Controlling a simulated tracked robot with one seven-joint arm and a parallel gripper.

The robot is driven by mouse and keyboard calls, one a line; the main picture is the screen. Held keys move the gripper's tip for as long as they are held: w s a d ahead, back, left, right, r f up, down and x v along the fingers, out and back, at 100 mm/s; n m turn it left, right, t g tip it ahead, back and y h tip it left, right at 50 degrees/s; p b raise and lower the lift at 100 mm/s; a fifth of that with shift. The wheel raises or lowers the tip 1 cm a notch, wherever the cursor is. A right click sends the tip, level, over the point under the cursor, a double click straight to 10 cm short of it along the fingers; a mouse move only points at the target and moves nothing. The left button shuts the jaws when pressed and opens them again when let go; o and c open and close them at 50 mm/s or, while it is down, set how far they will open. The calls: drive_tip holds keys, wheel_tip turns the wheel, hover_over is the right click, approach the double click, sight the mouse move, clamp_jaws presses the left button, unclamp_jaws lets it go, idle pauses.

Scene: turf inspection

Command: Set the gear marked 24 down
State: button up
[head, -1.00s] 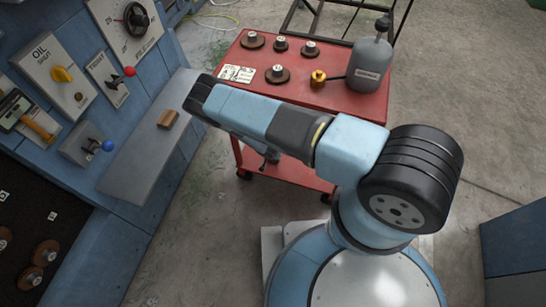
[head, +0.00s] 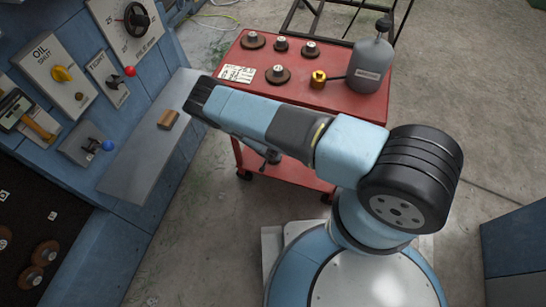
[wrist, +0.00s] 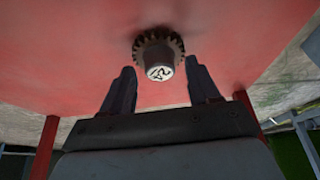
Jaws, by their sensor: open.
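A dark toothed gear (wrist: 175,43) with a pale grey hub shows at the top middle of the wrist view, against a red surface. Its hub face has a dark mark that I cannot read for certain. My gripper (wrist: 160,70) is open, its two dark fingers apart, one on each side of the hub. I see no finger clearly pressing on the hub. In the head view I cannot make out my fingers or pick out this gear with certainty.
The red cart (head: 318,97) carries several brown gears, a white card (head: 237,73), a brass-coloured fitting (head: 318,78) and a grey canister (head: 369,68). A brown block (head: 168,119) lies on the grey shelf (head: 135,172) at left. A blue control panel with knobs and levers stands beside it.

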drive_tip(key=v, duration=1.1)
drive_tip(key=shift+r, duration=0.35)
drive_tip(key=shift+s, duration=0.1)
